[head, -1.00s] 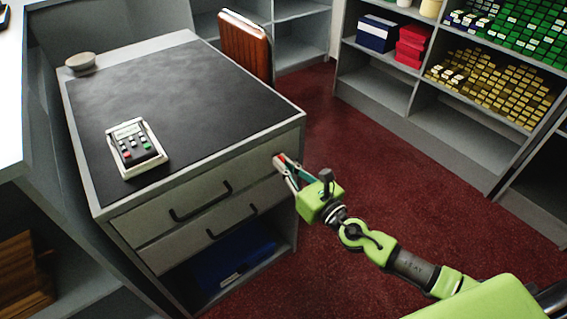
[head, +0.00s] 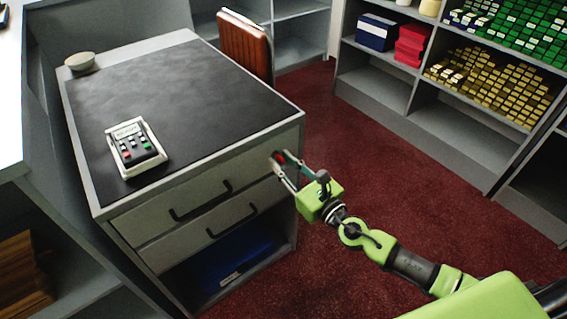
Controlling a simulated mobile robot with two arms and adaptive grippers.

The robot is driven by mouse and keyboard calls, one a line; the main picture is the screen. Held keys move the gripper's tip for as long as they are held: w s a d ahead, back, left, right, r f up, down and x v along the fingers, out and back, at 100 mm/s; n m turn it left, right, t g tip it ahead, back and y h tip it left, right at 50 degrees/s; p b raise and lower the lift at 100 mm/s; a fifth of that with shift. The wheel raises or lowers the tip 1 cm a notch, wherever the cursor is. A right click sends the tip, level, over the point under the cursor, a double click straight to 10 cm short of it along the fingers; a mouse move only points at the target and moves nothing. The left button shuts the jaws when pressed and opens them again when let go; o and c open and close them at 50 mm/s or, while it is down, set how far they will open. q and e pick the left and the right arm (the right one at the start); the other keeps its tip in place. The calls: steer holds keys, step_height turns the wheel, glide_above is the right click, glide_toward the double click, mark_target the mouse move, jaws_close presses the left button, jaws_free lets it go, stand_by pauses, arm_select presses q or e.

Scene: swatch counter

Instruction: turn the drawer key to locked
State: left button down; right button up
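The small red drawer key (head: 279,157) is at the right end of the upper drawer front (head: 225,183), below the desk's right corner. My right gripper (head: 280,157) reaches it from the right, with its fingertips on either side of the red key. At this size I cannot tell whether the fingers press on the key or stand just clear of it. The lock face and the key's exact angle are mostly hidden by the fingertips. The upper drawer looks closed. My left gripper is not in view.
Shelves (head: 440,110) line the back right. The red floor between is clear.

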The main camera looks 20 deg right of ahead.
steer(key=shift+s, duration=0.1)
steer(key=v, duration=1.2)
stand_by(0.4)
